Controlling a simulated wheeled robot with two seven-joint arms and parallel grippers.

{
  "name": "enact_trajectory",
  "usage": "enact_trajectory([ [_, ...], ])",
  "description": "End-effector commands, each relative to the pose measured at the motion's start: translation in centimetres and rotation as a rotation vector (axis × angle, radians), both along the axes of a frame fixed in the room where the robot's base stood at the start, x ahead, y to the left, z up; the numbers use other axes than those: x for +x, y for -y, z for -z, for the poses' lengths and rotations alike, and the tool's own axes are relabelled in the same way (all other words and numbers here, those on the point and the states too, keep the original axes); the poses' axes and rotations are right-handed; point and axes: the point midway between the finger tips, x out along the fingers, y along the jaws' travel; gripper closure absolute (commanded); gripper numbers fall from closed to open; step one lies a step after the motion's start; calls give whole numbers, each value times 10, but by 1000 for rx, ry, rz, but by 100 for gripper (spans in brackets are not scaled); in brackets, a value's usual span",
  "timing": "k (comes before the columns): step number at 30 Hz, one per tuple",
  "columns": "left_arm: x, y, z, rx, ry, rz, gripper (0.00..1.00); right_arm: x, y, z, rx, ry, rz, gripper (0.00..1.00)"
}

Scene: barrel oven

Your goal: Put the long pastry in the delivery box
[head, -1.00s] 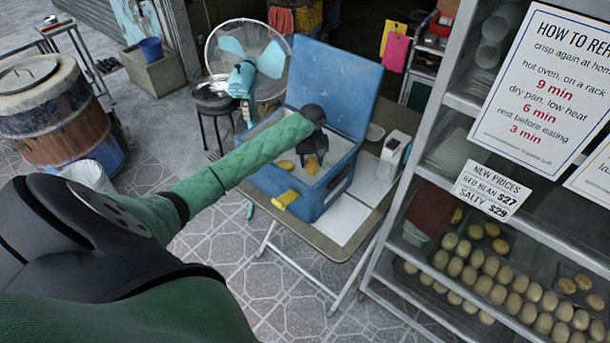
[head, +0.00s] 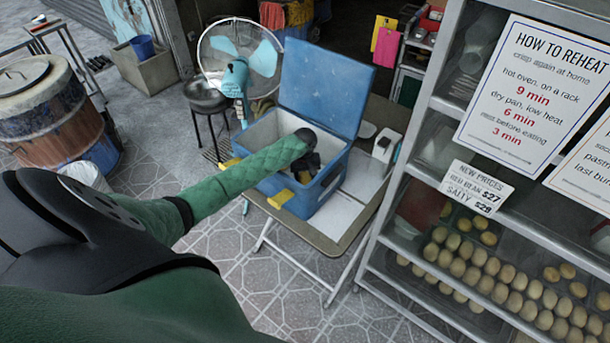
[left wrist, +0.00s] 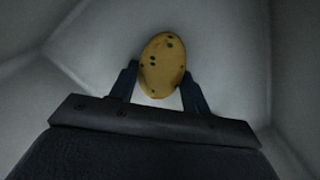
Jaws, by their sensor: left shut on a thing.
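The blue delivery box (head: 327,194) stands on a folding table with its lid (head: 325,85) up and its pale inside open to view. My left gripper (head: 305,166) is down inside the box, partly hidden by its own wrist. In the left wrist view the gripper (left wrist: 160,74) is shut on a golden oval pastry (left wrist: 162,62) with dark specks, held between the two fingers. The box's pale inner walls (left wrist: 85,45) surround it there. A bit of yellow pastry (head: 303,177) shows under the gripper in the head view. I cannot tell whether it touches the box floor.
The folding table (head: 335,240) has a white device (head: 385,146) to the right of the box. A glass-fronted rack (head: 440,190) with trays of round pastries stands close on the right. A fan (head: 238,70) and a barrel oven (head: 55,115) are at the left.

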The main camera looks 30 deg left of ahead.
Motion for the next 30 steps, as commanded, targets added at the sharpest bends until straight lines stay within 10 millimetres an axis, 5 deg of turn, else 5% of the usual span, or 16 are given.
enact_trajectory([
  [9,0,0,5,-1,-1,0,75,0,-1,0,1,0,1,64],
  [10,0,0,4,-1,-1,0,47,0,-1,0,1,0,1,64],
  [13,0,0,4,0,0,0,31,0,-1,0,1,0,1,64],
  [23,0,0,2,0,0,0,31,0,2,0,-1,0,0,64],
  [30,0,0,-25,0,1,2,31,-1,4,14,-3,0,-1,64],
])
